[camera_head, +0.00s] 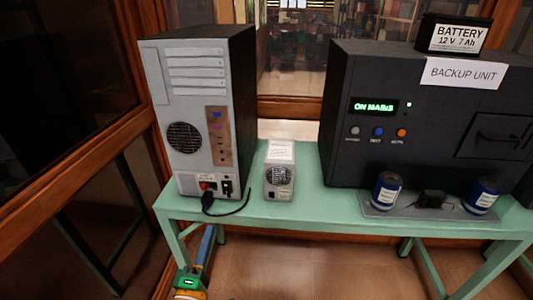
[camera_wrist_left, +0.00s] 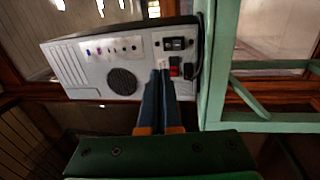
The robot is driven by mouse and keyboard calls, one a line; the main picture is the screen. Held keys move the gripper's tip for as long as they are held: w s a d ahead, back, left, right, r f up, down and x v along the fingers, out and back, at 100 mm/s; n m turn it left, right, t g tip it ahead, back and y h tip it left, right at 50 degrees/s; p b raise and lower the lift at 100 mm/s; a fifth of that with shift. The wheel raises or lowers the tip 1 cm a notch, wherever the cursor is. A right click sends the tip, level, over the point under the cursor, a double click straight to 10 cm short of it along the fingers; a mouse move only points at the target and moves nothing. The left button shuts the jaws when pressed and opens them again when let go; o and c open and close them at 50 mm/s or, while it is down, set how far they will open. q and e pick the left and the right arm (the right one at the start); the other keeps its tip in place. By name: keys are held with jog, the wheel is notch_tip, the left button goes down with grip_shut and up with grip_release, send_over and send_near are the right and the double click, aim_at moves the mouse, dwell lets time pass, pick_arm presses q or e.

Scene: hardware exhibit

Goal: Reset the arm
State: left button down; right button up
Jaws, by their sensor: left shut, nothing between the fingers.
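My left gripper (camera_head: 208,232) is low at the left, below the front edge of the green table. Its blue fingers are together and hold nothing; they also show in the left wrist view (camera_wrist_left: 160,74). In the head view the tower (camera_head: 180,95) stands upright on the table's left end. My right gripper is not in view.
The green table (camera_head: 325,205) carries a small grey power unit (camera_head: 279,180), a black plug and cable (camera_head: 208,203), and a dark backup unit (camera_head: 430,120) with a battery (camera_head: 455,35) on top. Two blue cylinders stand on a tray. A wood-framed glass wall (camera_head: 75,130) is at left.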

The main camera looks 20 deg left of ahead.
pick_arm(q)
jog(key=s+d+f+m+g+h+p, duration=0.1)
jog(key=s+d+f+m+g+h, duration=0.15)
jog(key=f+m, duration=0.45)
jog(key=s+d+f+m+g+h, duration=0.1)
jog(key=s+d+f+m+g, duration=0.2)
jog(key=f, duration=0.8)
jog(key=s+d+f+m+g+h+p, duration=0.15)
jog(key=s+f+m+g, duration=0.3)
jog(key=f, duration=0.45)
jog(key=s+f+m+g, duration=0.4)
jog(key=s+f, duration=0.1)
jog(key=s, duration=0.5)
jog(key=s+f+m+g, duration=0.4)
jog(key=s+f, duration=0.1)
jog(key=s, duration=0.5)
jog(key=shift+s+d+y, duration=0.2)
jog(key=shift+s+y, duration=0.1)
jog(key=shift+s, duration=0.1)
jog(key=shift+f, duration=0.1)
